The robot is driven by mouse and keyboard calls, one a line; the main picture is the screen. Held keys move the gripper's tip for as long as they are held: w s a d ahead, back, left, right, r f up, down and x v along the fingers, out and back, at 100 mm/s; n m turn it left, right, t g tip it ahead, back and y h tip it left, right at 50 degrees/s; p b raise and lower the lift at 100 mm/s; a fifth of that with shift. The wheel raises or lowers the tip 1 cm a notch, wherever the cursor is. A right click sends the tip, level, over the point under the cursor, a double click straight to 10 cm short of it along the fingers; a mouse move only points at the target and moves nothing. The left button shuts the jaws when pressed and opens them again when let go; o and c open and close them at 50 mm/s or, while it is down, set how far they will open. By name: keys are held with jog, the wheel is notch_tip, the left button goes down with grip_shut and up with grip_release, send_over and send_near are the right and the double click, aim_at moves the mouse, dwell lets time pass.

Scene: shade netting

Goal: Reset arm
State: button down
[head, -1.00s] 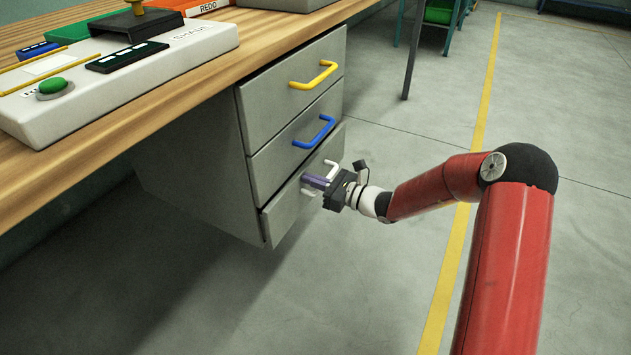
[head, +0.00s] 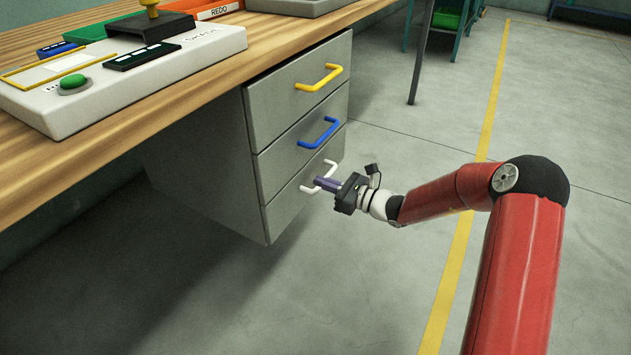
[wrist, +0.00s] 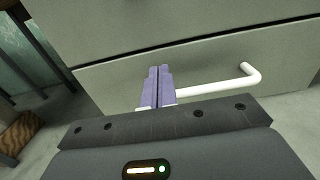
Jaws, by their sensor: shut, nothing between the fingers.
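My gripper (head: 327,184) is at the front of the bottom drawer (head: 290,203), near its white handle (head: 331,165). Its purple fingers are together and empty. In the wrist view the shut fingers (wrist: 158,84) overlap the left part of the white handle (wrist: 215,88). I cannot tell whether they touch the handle. The bottom drawer looks flush with the drawers above it.
Above are a drawer with a blue handle (head: 318,133) and one with a yellow handle (head: 321,78), both shut. The wooden worktop (head: 190,98) bears a white control panel (head: 100,95) with a green button. Open floor (head: 360,290) lies in front.

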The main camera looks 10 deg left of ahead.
jog(key=v, duration=1)
jog(key=s+r+n+g+h+p, duration=0.1)
jog(key=s+r+n+g+h, duration=0.6)
jog(key=s+n, duration=0.65)
jog(key=s+d+r+n+t+h+p, duration=0.1)
jog(key=s+d+r+n+t+h, duration=0.2)
jog(key=s+d, duration=0.4)
jog(key=s+d+r+n+t+h+p, duration=0.1)
jog(key=s+d+r+n+t+h, duration=0.2)
jog(key=s, duration=0.8)
jog(key=d+r+n+h, duration=0.2)
jog(key=d+r+h, duration=0.2)
jog(key=d+r, duration=0.1)
jog(key=shift+d+r, duration=0.25)
jog(key=shift+r, duration=0.1)
jog(key=shift+n, duration=0.25)
